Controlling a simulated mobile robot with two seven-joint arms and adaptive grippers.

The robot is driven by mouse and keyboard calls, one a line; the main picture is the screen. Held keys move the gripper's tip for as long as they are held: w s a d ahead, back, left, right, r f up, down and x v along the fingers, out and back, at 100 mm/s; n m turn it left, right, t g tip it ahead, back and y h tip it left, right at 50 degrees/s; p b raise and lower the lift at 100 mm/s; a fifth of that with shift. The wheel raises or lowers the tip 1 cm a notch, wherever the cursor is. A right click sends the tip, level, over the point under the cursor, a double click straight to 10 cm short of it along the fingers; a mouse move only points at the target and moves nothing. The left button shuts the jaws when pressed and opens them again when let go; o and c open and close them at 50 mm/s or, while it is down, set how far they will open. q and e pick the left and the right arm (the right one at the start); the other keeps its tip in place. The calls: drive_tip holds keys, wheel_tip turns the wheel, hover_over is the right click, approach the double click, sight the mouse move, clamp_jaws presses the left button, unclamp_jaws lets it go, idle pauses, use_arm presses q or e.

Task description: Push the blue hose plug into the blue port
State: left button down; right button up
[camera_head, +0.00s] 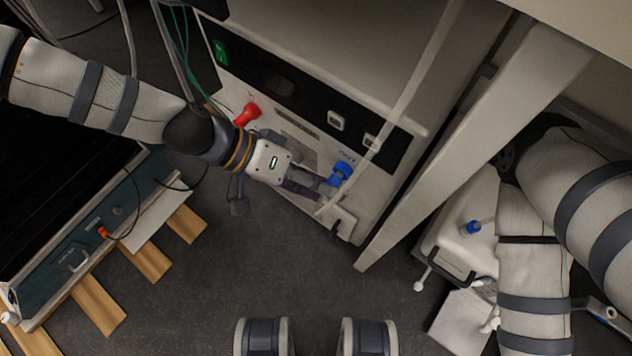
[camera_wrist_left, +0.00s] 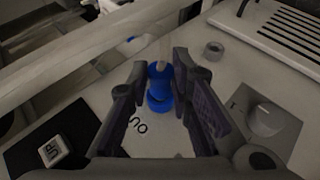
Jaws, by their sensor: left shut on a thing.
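The blue hose plug (camera_wrist_left: 158,72) is between the two fingers of my left gripper (camera_wrist_left: 160,84), which is shut on it. In the left wrist view the blue port (camera_wrist_left: 159,104) is right below the plug, in line with it. Whether the plug is seated in the port is hard to tell. In the head view my left gripper (camera_head: 328,188) reaches from the left to the blue parts (camera_head: 342,172) on the light machine panel (camera_head: 375,205); plug and port cannot be told apart there.
A red fitting (camera_head: 247,114) sits on the same panel, left of the blue one. A pale tube (camera_head: 415,80) crosses in front of the panel near my left gripper. A light upright post (camera_head: 455,150) stands right of the machine. The dark floor below is partly clear.

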use_arm(q)
drive_tip(key=shift+w+d, duration=0.3)
drive_tip(key=shift+w, duration=0.05)
idle(0.3)
drive_tip(key=c, duration=1.4)
unclamp_jaws()
drive_tip(key=shift+o, duration=0.2)
drive_tip(key=v, duration=1.2)
